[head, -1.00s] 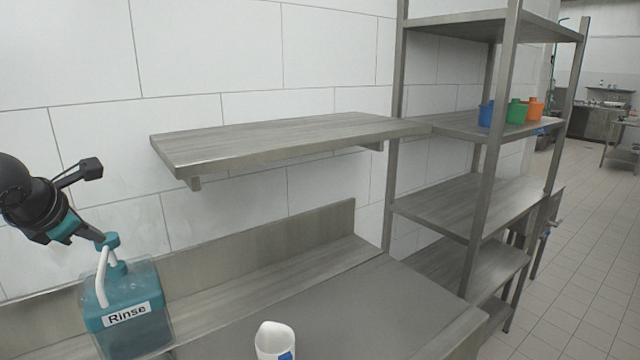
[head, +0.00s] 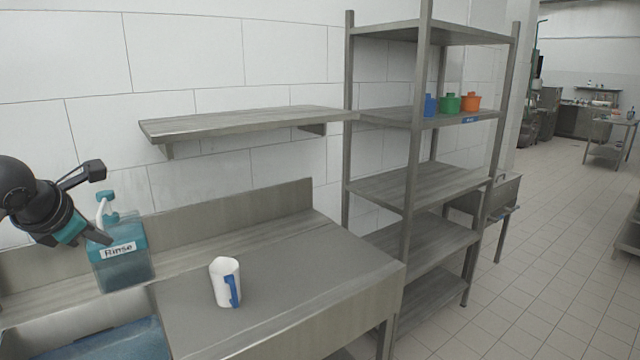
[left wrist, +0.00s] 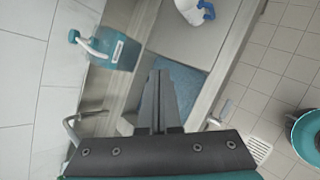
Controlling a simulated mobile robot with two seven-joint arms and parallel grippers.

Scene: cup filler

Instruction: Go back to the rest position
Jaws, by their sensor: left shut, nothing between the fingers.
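My left gripper (head: 100,236) is at the left of the head view, in front of the Rinse bottle. In the left wrist view its two dark fingers (left wrist: 160,85) lie together, shut with nothing between them. A white jug (head: 222,282) with a blue handle stands upright on the counter, apart from the gripper. My right gripper is in neither view.
The steel counter (head: 290,265) has a sink (head: 60,325) at the lower left. A tap (left wrist: 72,128) shows in the left wrist view. An empty wall shelf (head: 240,122) hangs above. A rack (head: 410,185) at the right holds blue, green and orange containers (head: 450,104). Tiled floor (head: 545,240) is open farther right.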

